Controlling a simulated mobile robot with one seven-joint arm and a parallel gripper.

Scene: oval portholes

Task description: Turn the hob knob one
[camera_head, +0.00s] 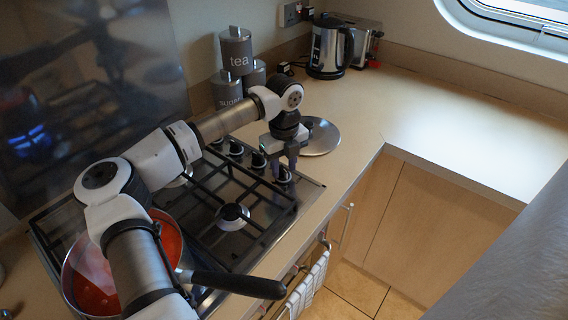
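The gas hob (275,215) lies in the worktop at the left, with a row of dark knobs along its right side. The knobs in view are a far one (236,147), a middle one (258,160) and a near one (284,175). My gripper (284,166) points down over the near end of this row. Its two fingers are apart, one on each side of the near knob or just above it. I cannot tell whether they touch it. My arm hides part of the hob.
A pan of red sauce (172,243) sits on the hob's near burners, its black handle (238,285) reaching right. A round metal lid or plate (322,137) lies beside the gripper. Labelled canisters (236,50), a kettle (328,45) and a toaster (362,42) stand behind. The right worktop (470,125) is clear.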

